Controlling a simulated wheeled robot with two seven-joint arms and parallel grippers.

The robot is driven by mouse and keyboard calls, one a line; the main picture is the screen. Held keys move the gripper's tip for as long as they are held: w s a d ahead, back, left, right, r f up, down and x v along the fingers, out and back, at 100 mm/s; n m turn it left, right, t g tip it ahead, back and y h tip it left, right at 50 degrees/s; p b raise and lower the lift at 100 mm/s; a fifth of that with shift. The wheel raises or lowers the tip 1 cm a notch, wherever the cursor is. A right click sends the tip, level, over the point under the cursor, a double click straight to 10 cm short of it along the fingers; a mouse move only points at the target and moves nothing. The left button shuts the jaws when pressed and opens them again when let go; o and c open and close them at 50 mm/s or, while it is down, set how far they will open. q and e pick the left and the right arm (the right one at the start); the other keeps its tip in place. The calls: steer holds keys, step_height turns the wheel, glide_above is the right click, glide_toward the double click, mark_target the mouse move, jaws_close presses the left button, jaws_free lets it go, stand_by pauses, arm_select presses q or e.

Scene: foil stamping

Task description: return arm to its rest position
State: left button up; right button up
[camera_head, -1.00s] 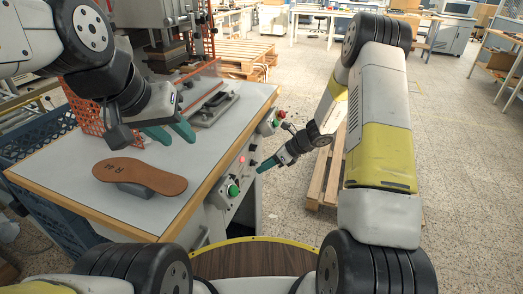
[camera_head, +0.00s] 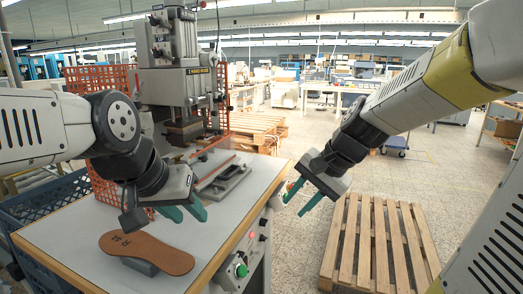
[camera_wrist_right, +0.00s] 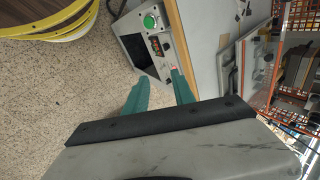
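My left gripper (camera_head: 192,219) hangs above the table, right of and above the brown sole (camera_head: 147,252) in the picture. Its two green fingers are apart with nothing between them. My right gripper (camera_head: 294,209) is in the air just right of the table's edge, pointing down and left. Its green fingers are apart and empty. In the right wrist view the gripper (camera_wrist_right: 160,76) shows a clear gap between the fingers, with the control panel (camera_wrist_right: 146,42) beyond. The sole lies on a grey block (camera_head: 139,267) on the table.
The stamping press (camera_head: 183,75) stands at the back of the table (camera_head: 80,235), with orange mesh guards beside it. The control panel with a green button (camera_head: 242,271) is on the table's right side. A wooden pallet (camera_head: 378,240) lies on the floor at right. Blue crates (camera_head: 40,207) stand at left.

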steer(key=s+d+r+n+t+h, duration=0.2)
steer(key=s+d+r+n, duration=0.2)
steer(key=s, duration=0.6)
steer(key=d+n, duration=0.1)
steer(key=n, duration=0.1)
steer(key=shift+s+d+n+t+h, duration=0.3)
steer(key=shift+n+h, duration=0.1)
steer(key=shift+o, duration=0.6)
steer(key=shift+w+r, duration=0.1)
